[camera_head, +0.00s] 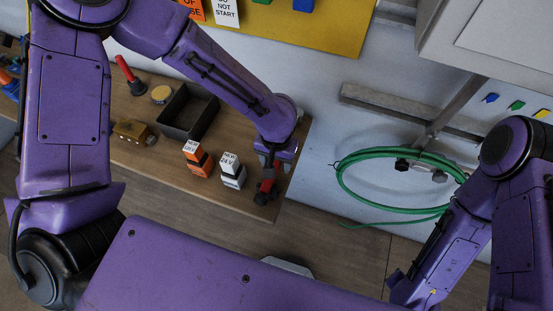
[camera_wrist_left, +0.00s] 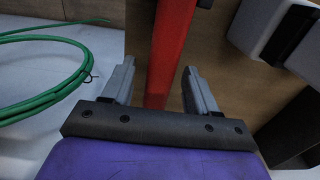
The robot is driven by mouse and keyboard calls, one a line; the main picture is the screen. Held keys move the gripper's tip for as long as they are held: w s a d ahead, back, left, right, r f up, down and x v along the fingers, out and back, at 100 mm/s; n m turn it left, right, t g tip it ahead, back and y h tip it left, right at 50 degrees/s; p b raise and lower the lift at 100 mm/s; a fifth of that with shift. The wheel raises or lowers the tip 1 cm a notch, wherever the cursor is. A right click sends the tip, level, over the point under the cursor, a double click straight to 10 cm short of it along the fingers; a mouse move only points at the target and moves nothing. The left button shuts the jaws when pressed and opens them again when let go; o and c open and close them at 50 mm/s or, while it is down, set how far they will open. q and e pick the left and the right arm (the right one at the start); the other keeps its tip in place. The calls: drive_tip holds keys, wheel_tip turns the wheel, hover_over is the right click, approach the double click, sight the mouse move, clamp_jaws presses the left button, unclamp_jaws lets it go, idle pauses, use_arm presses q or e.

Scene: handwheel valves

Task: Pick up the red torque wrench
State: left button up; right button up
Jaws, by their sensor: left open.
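My left gripper (camera_head: 267,163) is over the right end of the wooden bench, pointing down. A red and black tool (camera_head: 266,187), which looks like the red torque wrench, is right at its fingertips, partly hidden by the gripper. In the left wrist view the wrench's red length (camera_wrist_left: 172,45) runs between the two open fingers of the left gripper (camera_wrist_left: 157,70), with a gap on the side of each finger. My right arm shows at the right, but its gripper is out of view.
The wooden bench (camera_head: 237,190) also bears an orange labelled block (camera_head: 196,160), a grey labelled block (camera_head: 232,172), a black open tray (camera_head: 188,112), a brass piece (camera_head: 132,131) and another red-handled tool (camera_head: 125,70). A green hose (camera_head: 345,188) hangs on the wall at right.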

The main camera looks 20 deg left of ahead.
use_arm(q)
drive_tip(key=shift+f, duration=0.2)
drive_tip(key=shift+s, duration=0.1)
drive_tip(key=shift+c, duration=0.6)
clamp_jaws()
drive_tip(key=shift+r, duration=0.1)
